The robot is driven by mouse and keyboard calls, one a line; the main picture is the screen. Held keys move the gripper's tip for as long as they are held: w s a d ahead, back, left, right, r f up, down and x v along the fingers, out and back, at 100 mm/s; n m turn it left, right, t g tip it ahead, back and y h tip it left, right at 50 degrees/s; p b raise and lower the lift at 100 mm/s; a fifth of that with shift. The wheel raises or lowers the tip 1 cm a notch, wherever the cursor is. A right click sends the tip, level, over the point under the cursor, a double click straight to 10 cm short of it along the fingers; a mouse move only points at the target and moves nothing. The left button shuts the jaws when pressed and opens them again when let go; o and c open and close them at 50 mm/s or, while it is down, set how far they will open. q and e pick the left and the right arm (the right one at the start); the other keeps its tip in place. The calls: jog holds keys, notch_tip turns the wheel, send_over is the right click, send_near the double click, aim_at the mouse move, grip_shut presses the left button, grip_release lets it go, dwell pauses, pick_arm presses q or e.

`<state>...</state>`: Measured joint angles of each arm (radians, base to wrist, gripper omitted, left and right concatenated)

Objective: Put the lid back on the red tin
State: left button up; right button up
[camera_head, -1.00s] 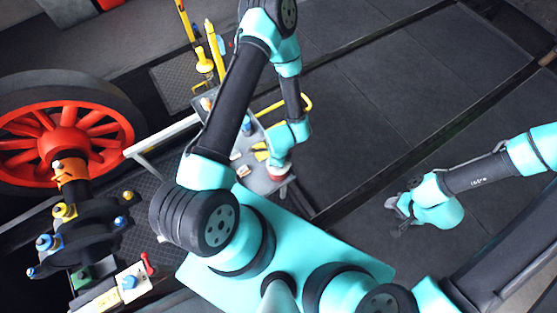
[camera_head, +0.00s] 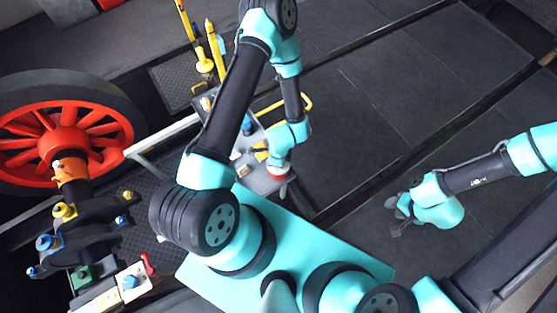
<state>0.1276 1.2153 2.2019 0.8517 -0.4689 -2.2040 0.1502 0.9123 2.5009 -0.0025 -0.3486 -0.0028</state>
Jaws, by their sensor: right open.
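A small red and white thing (camera_head: 277,172), which looks like the red tin, shows on the small grey cart top. My left wrist is right above it and covers part of it. The fingers of my left gripper are hidden behind that wrist, so I cannot tell whether they touch or hold anything. I cannot make out the lid as a separate thing. My right gripper (camera_head: 397,211) is open and empty over the dark floor, well to the right of the cart.
The cart (camera_head: 262,183) has a yellow handle (camera_head: 300,102), with small blue and yellow things on its top. A pale rail (camera_head: 165,135) runs left of it. A large red-spoked wheel (camera_head: 65,140) stands at the left. The dark floor (camera_head: 385,100) to the right is clear.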

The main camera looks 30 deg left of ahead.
dwell(0.3)
pick_arm(q)
jog(key=o, duration=1)
jog(key=shift+o, duration=0.3)
jog(key=o, duration=0.4)
jog(key=shift+r, duration=0.15)
jog(key=shift+r, duration=3.35)
grip_shut()
